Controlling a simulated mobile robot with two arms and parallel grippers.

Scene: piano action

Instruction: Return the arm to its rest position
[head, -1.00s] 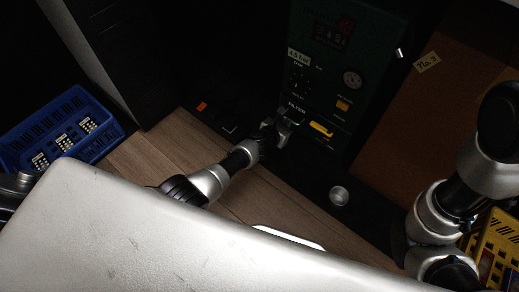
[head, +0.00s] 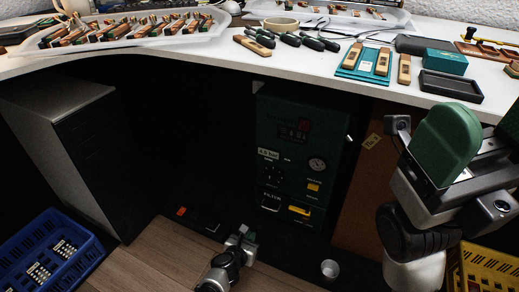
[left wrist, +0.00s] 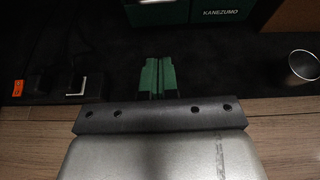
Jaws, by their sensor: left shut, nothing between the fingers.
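My left gripper (head: 243,234) is low in the head view, over the dark floor below the desk, in front of the green machine cabinet. In the left wrist view its two green fingers (left wrist: 158,76) lie side by side, shut with nothing between them. My right arm (head: 420,185) stands large at the right of the head view, with a rounded green part at its top. Whether its jaws are open or shut does not show.
The green cabinet (head: 285,150) with gauge and display stands under the white desk (head: 225,68), which carries trays and tools. A metal cup (head: 329,269) stands on the floor. A blue crate (head: 62,232) is at left, a yellow crate (head: 490,262) at right.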

